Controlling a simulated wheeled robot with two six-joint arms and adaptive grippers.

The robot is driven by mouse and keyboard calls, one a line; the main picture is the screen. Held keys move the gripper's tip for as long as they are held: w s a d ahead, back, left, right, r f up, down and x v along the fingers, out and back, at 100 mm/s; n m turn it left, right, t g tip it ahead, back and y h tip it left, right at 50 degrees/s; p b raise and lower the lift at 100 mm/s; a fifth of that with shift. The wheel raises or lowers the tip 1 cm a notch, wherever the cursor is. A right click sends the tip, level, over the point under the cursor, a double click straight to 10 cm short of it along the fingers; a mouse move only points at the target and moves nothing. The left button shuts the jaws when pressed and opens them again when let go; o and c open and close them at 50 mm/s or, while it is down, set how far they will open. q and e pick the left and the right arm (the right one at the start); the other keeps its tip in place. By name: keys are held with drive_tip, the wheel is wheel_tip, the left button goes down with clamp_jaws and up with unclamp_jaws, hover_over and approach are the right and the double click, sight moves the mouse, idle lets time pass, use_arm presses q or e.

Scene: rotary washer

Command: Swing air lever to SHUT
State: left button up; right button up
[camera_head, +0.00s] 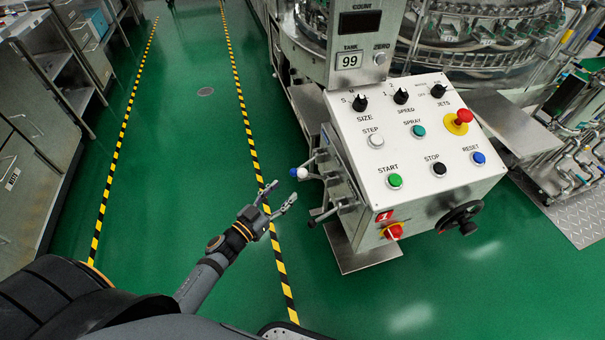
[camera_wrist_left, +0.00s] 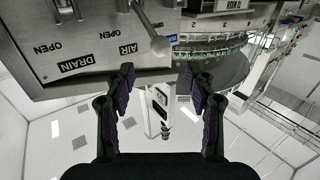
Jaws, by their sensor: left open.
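The air lever is a metal rod with a pale ball knob (camera_wrist_left: 160,46), beside the AIR label (camera_wrist_left: 128,48) and an OPEN mark in the left wrist view. In the head view its white knob (camera_head: 302,173) sticks out from the left side of the control box. My left gripper (camera_head: 281,192) is open and empty, just left of and below that knob. In the left wrist view the knob lies ahead of the gap between my fingertips (camera_wrist_left: 158,70), with no clear contact. I cannot read a SHUT mark. My right gripper is not in view.
A blue knob (camera_head: 293,172) sits next to the white one. A dark-tipped lever (camera_head: 313,223) sticks out lower on the same side. The DRAIN label (camera_wrist_left: 77,63) is next to AIR. The control box (camera_head: 410,150) stands right of my gripper; green floor (camera_head: 180,130) is clear to the left.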

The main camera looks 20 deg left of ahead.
sight(299, 176)
use_arm(q)
drive_tip(key=x, duration=1)
drive_tip(key=shift+w, duration=0.25)
drive_tip(key=shift+c, duration=0.2)
clamp_jaws()
